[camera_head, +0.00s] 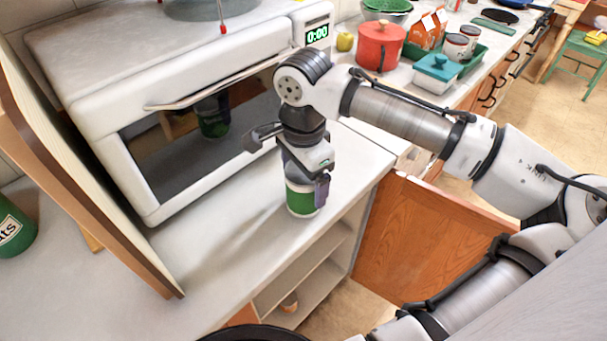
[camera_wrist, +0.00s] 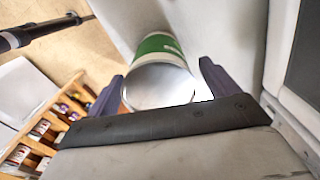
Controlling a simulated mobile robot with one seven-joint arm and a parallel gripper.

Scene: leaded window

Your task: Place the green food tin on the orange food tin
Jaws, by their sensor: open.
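The green food tin (camera_head: 301,200) stands upright on the white counter in front of the microwave, a green band around its side and a pale rim at the bottom. My gripper (camera_head: 309,180) is directly above and around its upper part, hiding its top. In the wrist view the tin's silver end and green side (camera_wrist: 160,46) lie between my two spread fingers (camera_wrist: 163,85). The jaws are open; I cannot tell whether a finger touches the tin.
The microwave (camera_head: 170,60) stands close behind, its dark door reflecting the tin. A brown upright board (camera_head: 85,160) and another green can (camera_head: 14,228) are at left. An open wooden cabinet door (camera_head: 400,235) is at right. A red pot (camera_head: 380,48) and several containers stand farther back.

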